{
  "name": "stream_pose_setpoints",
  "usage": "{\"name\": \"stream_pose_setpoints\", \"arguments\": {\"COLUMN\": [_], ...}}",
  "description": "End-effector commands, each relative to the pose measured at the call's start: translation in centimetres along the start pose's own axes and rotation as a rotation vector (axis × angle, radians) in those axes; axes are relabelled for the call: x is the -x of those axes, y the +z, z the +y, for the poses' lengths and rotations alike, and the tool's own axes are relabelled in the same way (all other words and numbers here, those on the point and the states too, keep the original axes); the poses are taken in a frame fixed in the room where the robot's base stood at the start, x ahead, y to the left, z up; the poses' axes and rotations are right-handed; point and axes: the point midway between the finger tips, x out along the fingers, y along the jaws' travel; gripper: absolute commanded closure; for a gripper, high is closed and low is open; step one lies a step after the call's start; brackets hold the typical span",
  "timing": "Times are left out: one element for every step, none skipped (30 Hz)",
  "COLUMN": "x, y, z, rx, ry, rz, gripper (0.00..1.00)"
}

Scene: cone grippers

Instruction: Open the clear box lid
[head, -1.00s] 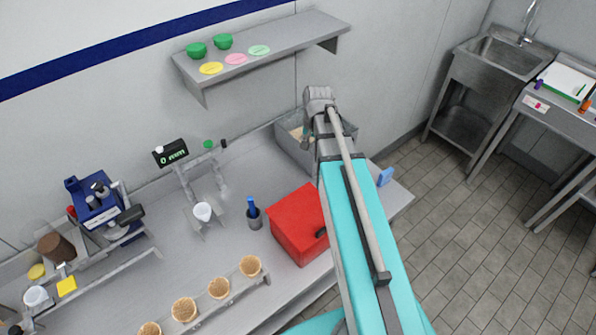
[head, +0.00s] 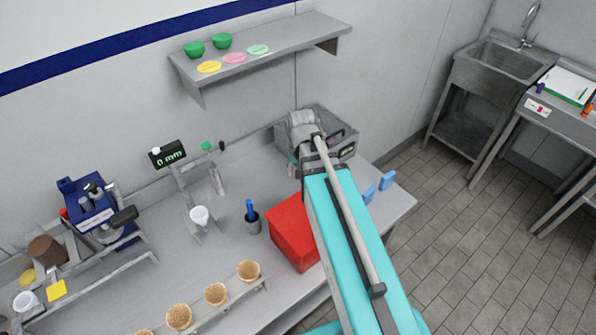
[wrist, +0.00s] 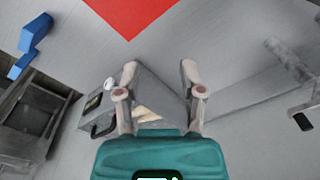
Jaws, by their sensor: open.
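The clear box appears as a grey, see-through-looking bin (head: 345,121) at the back right of the counter, against the wall. My wrist covers its left and middle part, so I cannot make out the lid or whether it is raised. In the wrist view, part of the box (wrist: 98,112) with a dark handle and pale contents shows behind and between my fingers.
A red box (head: 290,232) stands close in front, partly behind my arm. Blue clips (head: 387,181) stand at the counter's right edge. A dark cup (head: 251,222), a dispenser stand and a cone rack are to the left. A shelf (head: 270,45) hangs above.

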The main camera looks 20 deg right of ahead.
Motion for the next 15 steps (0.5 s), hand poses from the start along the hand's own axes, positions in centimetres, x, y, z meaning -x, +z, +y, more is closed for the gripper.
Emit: {"name": "stream_pose_setpoints", "arguments": {"x": [0.0,0.0,0.0,0.0,0.0,0.0,-0.1,-0.3,-0.5,-0.7,-1.0,-1.3,-1.6,-1.9,-2.2], "y": [0.0,0.0,0.0,0.0,0.0,0.1,0.2,0.5,0.9,1.3,1.8,2.5,3.1,3.7,4.4], "z": [0.0,0.0,0.0,0.0,0.0,0.0,-0.1,-0.2,-0.4,-0.5,-0.7,-1.0,-1.2,-1.5,-1.7], "rx": [0.000,0.000,-0.001,-0.001,-0.001,0.001,0.006,0.014,0.029,0.044,0.063,0.090,0.114,0.137,0.168], "ry": [0.000,0.000,0.000,0.000,0.000,0.000,0.001,0.001,0.003,0.005,0.007,0.010,0.013,0.015,0.019], "rz": [0.000,0.000,0.000,0.000,0.000,0.000,-0.001,-0.002,-0.003,-0.005,-0.007,-0.010,-0.012,-0.015,-0.018], "gripper": [0.49,0.49,0.49,0.49,0.49,0.49,0.49,0.49,0.49,0.49,0.49,0.49,0.49,0.49,0.49]}}
